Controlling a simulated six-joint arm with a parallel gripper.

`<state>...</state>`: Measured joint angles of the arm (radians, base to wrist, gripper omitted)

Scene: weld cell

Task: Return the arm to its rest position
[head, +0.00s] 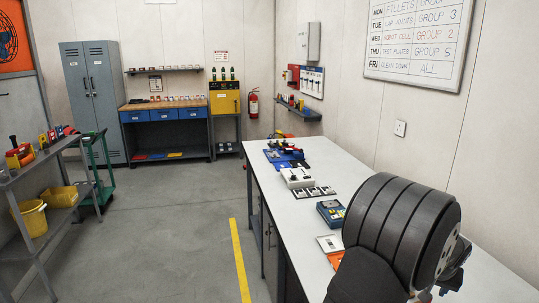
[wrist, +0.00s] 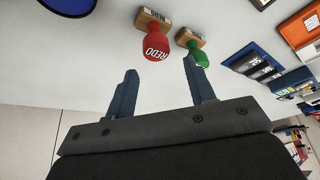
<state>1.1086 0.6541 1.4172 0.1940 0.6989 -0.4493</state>
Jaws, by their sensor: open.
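My gripper (wrist: 162,88) shows in the wrist view with its two blue-grey fingers spread apart and nothing between them. A red stamp (wrist: 155,44) marked REDO, with a wooden block, appears beyond the gap between the fingers. A green stamp (wrist: 197,56) with a wooden block appears just past the right fingertip. I cannot tell whether that fingertip touches it; no stamp is held. In the head view my dark arm fills the right foreground over the bench, and the fingers cannot be made out there.
The white bench (head: 268,182) carries a blue fixture (head: 284,155), a white box (head: 296,177) and a blue case (head: 331,212) along its length. An orange tray (wrist: 298,28) lies at right in the wrist view. A whiteboard (head: 416,40) hangs above. Open floor lies left of the bench.

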